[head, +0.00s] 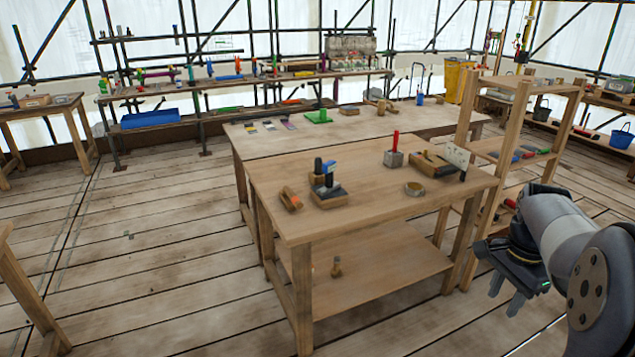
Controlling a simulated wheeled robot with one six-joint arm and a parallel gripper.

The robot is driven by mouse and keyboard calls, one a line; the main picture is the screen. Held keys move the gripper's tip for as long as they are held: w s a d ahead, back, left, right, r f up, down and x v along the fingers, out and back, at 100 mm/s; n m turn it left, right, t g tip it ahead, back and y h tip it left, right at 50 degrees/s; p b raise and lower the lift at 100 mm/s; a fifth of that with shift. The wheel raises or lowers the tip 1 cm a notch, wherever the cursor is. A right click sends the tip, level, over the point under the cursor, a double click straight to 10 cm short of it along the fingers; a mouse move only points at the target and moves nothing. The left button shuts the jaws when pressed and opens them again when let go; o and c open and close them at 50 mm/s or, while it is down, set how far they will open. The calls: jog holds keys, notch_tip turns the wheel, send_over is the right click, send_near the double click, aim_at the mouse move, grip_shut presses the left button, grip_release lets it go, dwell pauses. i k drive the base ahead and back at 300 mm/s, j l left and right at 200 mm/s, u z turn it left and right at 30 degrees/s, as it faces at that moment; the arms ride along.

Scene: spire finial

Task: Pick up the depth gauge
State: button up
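I cannot tell for sure which thing is the depth gauge; at this size no item is clearly one. Small tools stand on the near wooden table (345,229). My gripper (507,297) hangs to the right of this table, fingers pointing down, apart and empty.
A second table (355,127) adjoins behind, with a green item (319,117) and flat pieces. A wooden shelf rack (497,98) stands right of the near table, close to my arm. A long bench (245,82) with tools runs along the back.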

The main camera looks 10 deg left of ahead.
aim_at(328, 168)
jog(key=i+j+u, duration=0.1)
jog(key=i+u, duration=0.35)
jog(key=i+l+u, duration=0.1)
jog(key=i+u, duration=0.35)
jog(key=i+l, duration=0.15)
jog(key=i, duration=0.3)
jog(key=i+l+u, duration=0.1)
jog(key=i, duration=0.3)
jog(key=i+l, duration=0.3)
jog(key=i, duration=0.15)
